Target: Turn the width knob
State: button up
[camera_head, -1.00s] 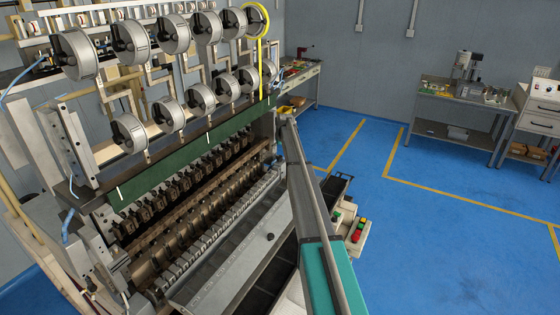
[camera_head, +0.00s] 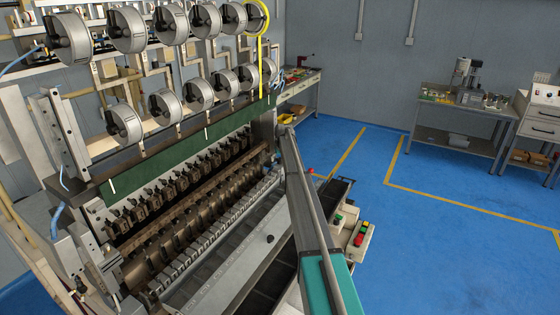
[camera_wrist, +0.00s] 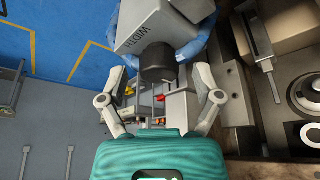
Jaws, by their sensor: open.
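In the wrist view, a grey box marked WIDTH (camera_wrist: 160,22), its lettering upside down, carries a round black knob (camera_wrist: 158,64). My gripper (camera_wrist: 160,76) is open, with one finger to the left of the knob and one to the right. A gap shows between the knob and each finger, and nothing is held. How deep the fingertips reach along the knob is hard to tell. In the head view my arm stretches along the right side of the coil winder (camera_head: 130,180). My gripper, the box and the knob cannot be made out there.
Blue cable loops behind the WIDTH box. Machine parts with round discs (camera_wrist: 306,133) lie close at the right of the wrist view. In the head view, a button box (camera_head: 361,234) stands beside my arm. Open blue floor (camera_head: 450,250) and a workbench (camera_head: 460,110) lie to the right.

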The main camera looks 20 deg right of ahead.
grip_shut()
dwell(0.4)
jog(key=shift+n, duration=0.3)
jog(key=n+y, duration=0.1)
jog(key=n, duration=0.3)
jog(key=shift+d+y, duration=0.15)
jog(key=shift+y, duration=0.25)
jog(key=n, duration=0.2)
jog(key=n+g+y, duration=0.1)
jog(key=n, duration=0.2)
jog(key=shift+y, duration=0.3)
